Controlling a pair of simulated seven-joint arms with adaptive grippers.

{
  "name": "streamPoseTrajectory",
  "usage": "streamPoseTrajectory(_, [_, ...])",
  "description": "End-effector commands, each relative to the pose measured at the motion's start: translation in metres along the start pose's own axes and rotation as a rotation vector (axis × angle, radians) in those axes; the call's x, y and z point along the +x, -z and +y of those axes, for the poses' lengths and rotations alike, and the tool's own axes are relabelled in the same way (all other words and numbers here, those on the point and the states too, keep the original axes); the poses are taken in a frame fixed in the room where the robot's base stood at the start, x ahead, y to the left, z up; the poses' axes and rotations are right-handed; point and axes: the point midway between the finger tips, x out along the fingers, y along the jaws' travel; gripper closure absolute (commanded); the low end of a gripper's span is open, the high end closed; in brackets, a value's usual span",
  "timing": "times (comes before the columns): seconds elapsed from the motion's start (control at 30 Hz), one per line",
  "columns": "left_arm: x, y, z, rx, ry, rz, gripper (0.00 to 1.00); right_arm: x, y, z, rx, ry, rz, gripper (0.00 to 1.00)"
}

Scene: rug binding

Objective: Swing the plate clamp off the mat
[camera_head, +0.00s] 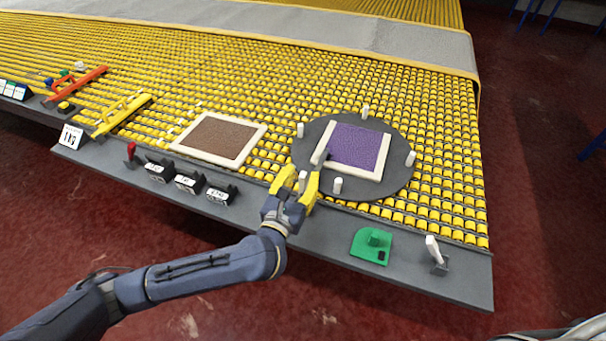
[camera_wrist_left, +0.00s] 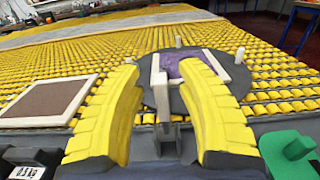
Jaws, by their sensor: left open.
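The purple mat (camera_head: 357,147) lies on a round dark plate (camera_head: 400,190), with cream strips along its right and near edges. A slanted cream bar (camera_head: 321,143) with a dark part stands at the mat's left edge; it looks like the plate clamp, also seen in the left wrist view (camera_wrist_left: 158,70). My left gripper (camera_head: 298,180) is open at the plate's near-left edge. In the left wrist view its yellow fingers (camera_wrist_left: 160,78) stand either side of a pale upright piece on a grey stem (camera_wrist_left: 161,104). I cannot tell whether they touch it. My right gripper is out of view.
White pegs (camera_head: 410,158) stand around the plate. A brown mat in a cream frame (camera_head: 218,138) lies to the left on yellow rollers. Dark labelled blocks (camera_head: 187,181), a green part (camera_head: 371,245) and a white-handled lever (camera_head: 434,250) sit on the grey front ledge.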

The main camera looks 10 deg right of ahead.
Motion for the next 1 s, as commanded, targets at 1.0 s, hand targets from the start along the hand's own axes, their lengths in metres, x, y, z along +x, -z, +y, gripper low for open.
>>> streamPoseTrajectory(1.0, [0.0069, 0.0002, 0.0005, 0.001, -0.001, 0.000, 1.00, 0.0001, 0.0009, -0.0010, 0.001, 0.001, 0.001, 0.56])
